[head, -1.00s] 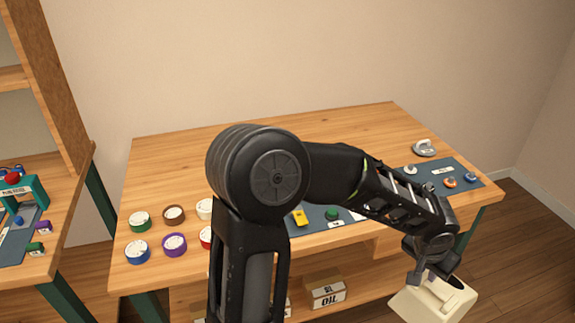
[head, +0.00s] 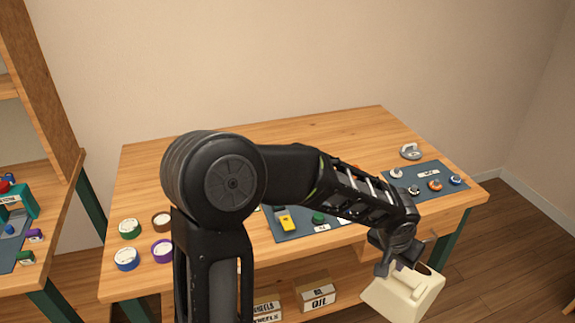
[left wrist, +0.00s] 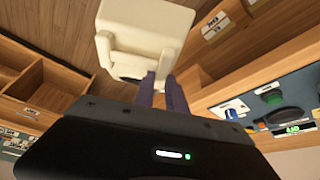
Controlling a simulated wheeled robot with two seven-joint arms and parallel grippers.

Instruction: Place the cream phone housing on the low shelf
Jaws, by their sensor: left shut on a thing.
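The cream phone housing (head: 404,296) hangs tilted from my left gripper (head: 393,267), in front of the right part of the workbench. In the left wrist view the housing (left wrist: 145,35) is at the top, with the gripper's two fingers (left wrist: 163,90) meeting at its near edge. My left gripper is shut on it. The low shelf (head: 345,298) under the bench top holds boxes and lies left of and behind the housing. My left arm hides part of the bench and shelf. My right gripper is not in view.
Bare floor (head: 500,260) lies to the right.

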